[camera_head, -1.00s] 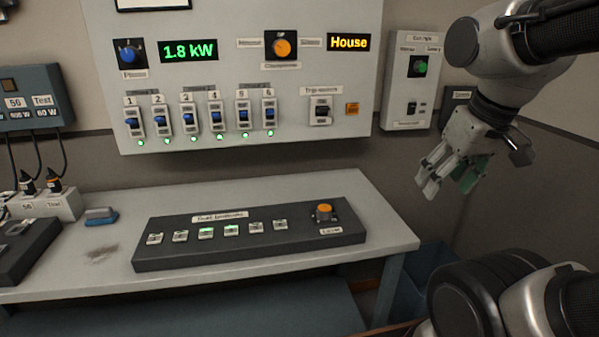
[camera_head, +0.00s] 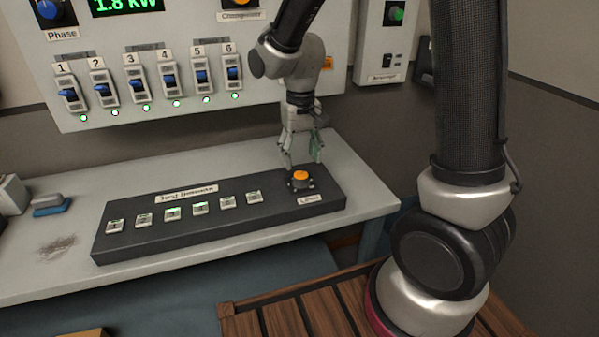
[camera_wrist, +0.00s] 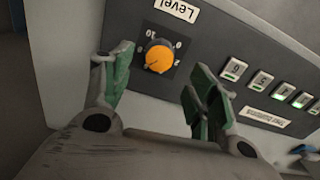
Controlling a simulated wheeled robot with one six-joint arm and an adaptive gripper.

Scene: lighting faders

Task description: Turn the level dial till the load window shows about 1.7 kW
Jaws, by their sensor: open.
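The level dial (camera_head: 300,176) is an orange knob on a black base at the right end of the dark console (camera_head: 160,228) on the bench. My gripper (camera_head: 302,160) is open and empty, pointing down just above the dial. In the wrist view its green-padded fingers (camera_wrist: 155,85) stand either side of the dial, apart from it. The load window (camera_head: 125,5) reads 1.8 kW in green, partly cut off at the top.
A row of breaker switches (camera_head: 150,82) is on the wall panel, with green lights below. The console has several small buttons (camera_head: 172,213), two lit green. The bench front is clear.

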